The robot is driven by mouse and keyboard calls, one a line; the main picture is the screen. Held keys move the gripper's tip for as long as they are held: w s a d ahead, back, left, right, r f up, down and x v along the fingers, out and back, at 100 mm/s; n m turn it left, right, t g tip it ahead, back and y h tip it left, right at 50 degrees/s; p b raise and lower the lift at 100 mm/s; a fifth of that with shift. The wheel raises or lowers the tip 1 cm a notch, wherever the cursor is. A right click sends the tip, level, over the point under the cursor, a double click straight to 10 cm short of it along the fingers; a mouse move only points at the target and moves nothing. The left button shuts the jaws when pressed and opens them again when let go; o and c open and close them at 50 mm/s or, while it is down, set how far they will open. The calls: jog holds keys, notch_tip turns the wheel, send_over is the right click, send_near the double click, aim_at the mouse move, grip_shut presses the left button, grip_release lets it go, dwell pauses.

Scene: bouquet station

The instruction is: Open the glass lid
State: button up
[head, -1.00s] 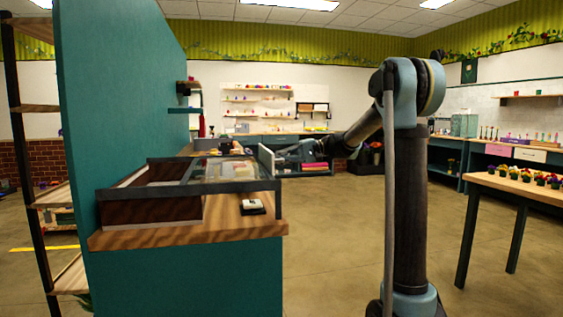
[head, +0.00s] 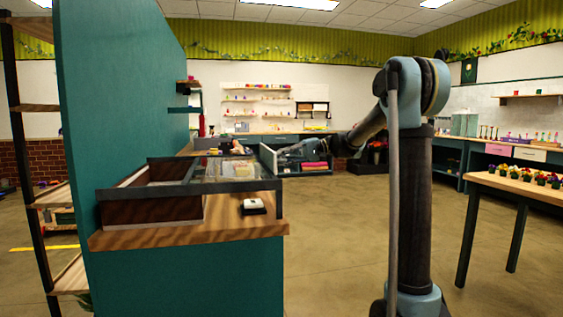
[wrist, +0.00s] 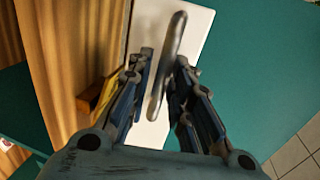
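The glass lid (head: 232,170) is a clear pane on a low, dark-framed case (head: 150,212) on the wooden counter. A white panel (head: 268,158) stands upright at the case's far right end. In the wrist view the white panel (wrist: 150,135) carries a grey metal bar handle (wrist: 172,55). My gripper (wrist: 163,62) has its two fingers on either side of that handle, with a gap showing on the left side. The fingers look open, and the handle is closer to the right one. In the head view my gripper (head: 284,152) is small, beside the white panel.
A tall teal wall (head: 120,110) rises at the left. A table with flower pots (head: 520,185) stands at the right. Open floor lies between counter and table.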

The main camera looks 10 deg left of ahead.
jog(key=v, duration=1.1)
jog(key=shift+d, duration=0.2)
jog(key=s+d+f+m+t+h, duration=0.25)
jog(key=s+f, duration=0.35)
jog(key=s, duration=0.4)
jog(key=s+d+f+m+t+h, duration=0.15)
jog(key=s+d+f+h, duration=0.25)
jog(key=s+f, duration=0.4)
jog(key=s+d+f+t+h, duration=0.2)
jog(key=s+d+f+h, duration=0.2)
jog(key=s+d+f, duration=0.4)
jog(key=s+d+f+t+h, duration=0.1)
jog(key=s+d+f+h, duration=0.3)
jog(key=s+d+f, duration=0.4)
notch_tip(320, 180, down, 5)
jog(key=s, duration=0.2)
jog(key=shift+s+d+t, duration=0.15)
jog(key=shift+s+t, duration=0.15)
jog(key=shift+t, duration=0.1)
jog(key=shift+r, duration=0.1)
